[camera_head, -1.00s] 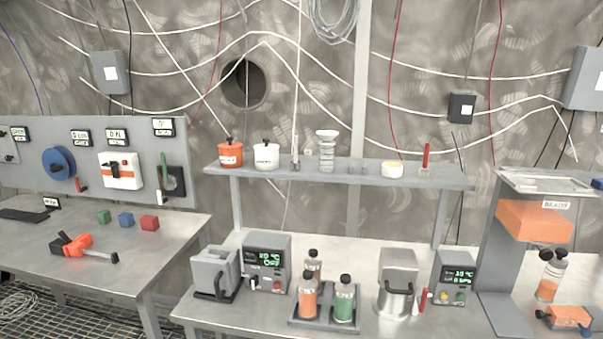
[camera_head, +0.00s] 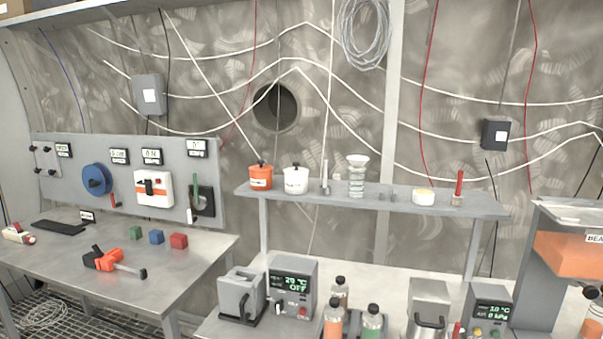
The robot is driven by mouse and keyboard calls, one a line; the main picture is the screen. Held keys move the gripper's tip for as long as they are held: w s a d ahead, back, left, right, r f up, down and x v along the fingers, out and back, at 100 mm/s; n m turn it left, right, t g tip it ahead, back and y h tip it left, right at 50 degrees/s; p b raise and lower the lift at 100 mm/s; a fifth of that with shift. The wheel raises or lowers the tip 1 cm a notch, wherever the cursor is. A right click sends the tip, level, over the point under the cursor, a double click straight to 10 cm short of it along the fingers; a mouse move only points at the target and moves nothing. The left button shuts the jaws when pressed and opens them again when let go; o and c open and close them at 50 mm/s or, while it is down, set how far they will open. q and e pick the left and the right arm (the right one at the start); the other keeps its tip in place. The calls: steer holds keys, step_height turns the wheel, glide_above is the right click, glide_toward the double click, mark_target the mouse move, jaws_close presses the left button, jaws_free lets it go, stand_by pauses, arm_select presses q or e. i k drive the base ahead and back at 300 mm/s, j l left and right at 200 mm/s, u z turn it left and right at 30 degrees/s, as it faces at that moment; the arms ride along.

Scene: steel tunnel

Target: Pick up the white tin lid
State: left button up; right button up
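The white tin (camera_head: 295,183) stands upright on the grey wall shelf (camera_head: 385,202), left of its middle. Its white lid (camera_head: 295,169) sits on top and has a small dark knob. An orange tin (camera_head: 260,179) with an orange lid and dark knob stands close to its left. Neither of my grippers shows in the head view.
Right of the white tin are a thin upright tool (camera_head: 325,178), a clear jar with a white funnel (camera_head: 357,178), a white dish (camera_head: 424,197) and a red-handled brush (camera_head: 458,188). Below the shelf, a lower bench holds instruments and bottles. A left table (camera_head: 180,262) holds coloured cubes.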

mark_target(296, 171)
steer(key=i+j+z, duration=0.15)
steer(key=i+j, duration=0.2)
steer(key=i, duration=0.15)
steer(key=i+j+z, duration=0.1)
steer(key=i+j, duration=0.3)
steer(key=i, duration=0.1)
